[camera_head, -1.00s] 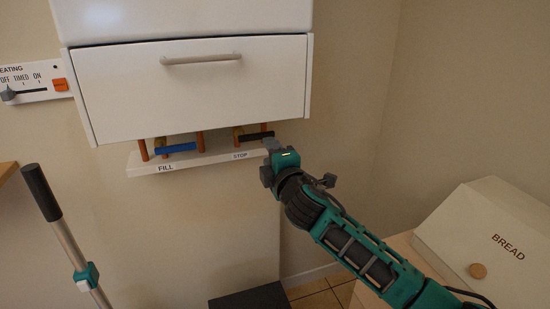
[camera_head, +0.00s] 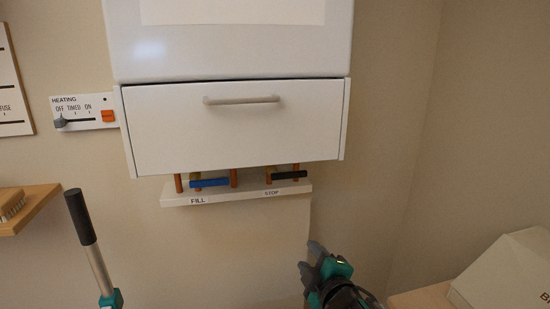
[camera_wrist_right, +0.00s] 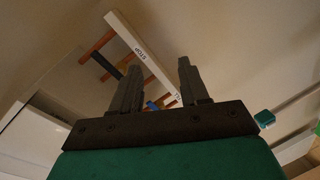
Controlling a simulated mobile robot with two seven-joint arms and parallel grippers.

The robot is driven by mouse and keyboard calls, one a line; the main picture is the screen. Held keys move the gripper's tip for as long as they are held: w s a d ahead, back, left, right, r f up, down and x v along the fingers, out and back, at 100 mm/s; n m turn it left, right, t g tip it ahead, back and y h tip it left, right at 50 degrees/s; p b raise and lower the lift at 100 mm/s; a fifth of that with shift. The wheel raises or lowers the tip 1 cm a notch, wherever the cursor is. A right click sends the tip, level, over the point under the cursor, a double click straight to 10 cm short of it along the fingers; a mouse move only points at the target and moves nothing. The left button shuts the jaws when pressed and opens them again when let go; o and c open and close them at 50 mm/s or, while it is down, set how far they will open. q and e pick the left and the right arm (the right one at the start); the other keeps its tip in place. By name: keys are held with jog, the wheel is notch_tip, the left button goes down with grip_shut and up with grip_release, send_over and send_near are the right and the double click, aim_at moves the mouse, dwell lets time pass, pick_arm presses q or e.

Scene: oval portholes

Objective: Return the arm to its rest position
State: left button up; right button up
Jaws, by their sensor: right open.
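My right gripper (camera_head: 312,258) is at the lower right of the head view, below and to the right of the white valve shelf and apart from it. In the right wrist view its two dark fingers (camera_wrist_right: 158,85) stand apart with nothing between them in their grip. The black STOP lever (camera_head: 286,176) and the blue FILL lever (camera_head: 210,183) lie crosswise above the labelled shelf (camera_head: 238,194), near the copper pipes. The shelf also shows at an angle in the right wrist view (camera_wrist_right: 150,62). My left gripper is not in view.
A white boiler cabinet with a closed flap (camera_head: 235,130) hangs above the levers. A heating panel (camera_head: 84,112) is on the wall at left. A wooden shelf with a brush (camera_head: 12,206) is at far left. A bread box (camera_head: 510,270) stands at lower right.

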jog(key=s+d+f+m+g, duration=0.1)
jog(key=s+d+f+m, duration=0.2)
jog(key=s+f, duration=0.3)
jog(key=s+d+f+m+g+h, duration=0.1)
jog(key=s+f+m, duration=0.4)
jog(key=s, duration=0.6)
jog(key=s+d+f+m+g, duration=0.2)
jog(key=s+d+f+m, duration=0.2)
jog(key=s+f, duration=0.4)
jog(key=shift+s+d+m+g+h, duration=0.3)
jog(key=shift+s+m+h, duration=0.1)
jog(key=shift+m, duration=0.2)
jog(key=shift+w, duration=0.1)
